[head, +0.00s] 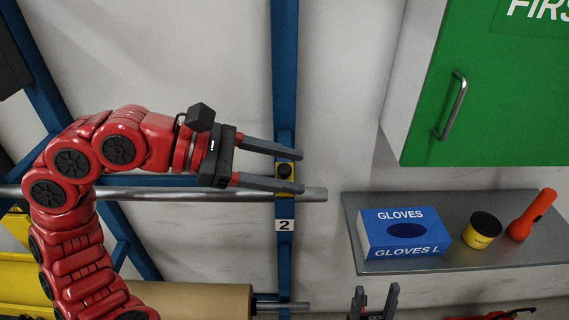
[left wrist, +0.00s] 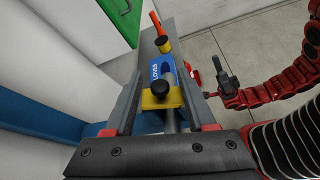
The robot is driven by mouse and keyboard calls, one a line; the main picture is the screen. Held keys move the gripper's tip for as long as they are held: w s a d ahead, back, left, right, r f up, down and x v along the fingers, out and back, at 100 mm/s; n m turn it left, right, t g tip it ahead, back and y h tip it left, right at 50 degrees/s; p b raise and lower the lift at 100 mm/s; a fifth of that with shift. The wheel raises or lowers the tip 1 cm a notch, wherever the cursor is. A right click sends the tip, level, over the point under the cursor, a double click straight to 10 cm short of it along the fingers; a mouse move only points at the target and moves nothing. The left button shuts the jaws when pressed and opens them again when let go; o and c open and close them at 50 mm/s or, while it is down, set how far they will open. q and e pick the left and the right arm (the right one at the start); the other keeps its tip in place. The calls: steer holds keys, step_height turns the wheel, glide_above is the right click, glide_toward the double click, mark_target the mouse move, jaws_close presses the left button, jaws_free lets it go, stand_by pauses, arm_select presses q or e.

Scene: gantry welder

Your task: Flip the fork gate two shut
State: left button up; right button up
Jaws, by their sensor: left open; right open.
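Fork gate two is a small yellow plate with a black knob (head: 284,171) on a blue upright, above a label "2" (head: 285,225). A steel bar (head: 312,194) crosses the upright there. My left gripper (head: 301,170) is open, with one finger above the knob and one below it. In the left wrist view the yellow plate (left wrist: 150,101) and its knob (left wrist: 168,92) show between the open fingers (left wrist: 163,75). I cannot tell whether the fingers touch it. My right gripper (head: 374,300) is open and empty at the bottom, well away from the gate.
A grey shelf (head: 480,258) at right holds a blue gloves box (head: 405,232), a yellow tin (head: 481,232) and an orange flashlight (head: 532,215). A green first-aid cabinet (head: 500,110) hangs above. A brown roll (head: 200,302) lies below the bar.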

arm_select(q)
jaws_close()
steer(key=shift+w+n+g+p, duration=0.25)
steer(key=shift+n+g+p, duration=0.25)
steer(key=shift+n+g, duration=0.15)
steer(key=shift+w+f+n+g+p, duration=0.25)
steer(key=shift+f+n+g+p, duration=0.1)
steer(key=shift+n, duration=0.4)
jaws_free()
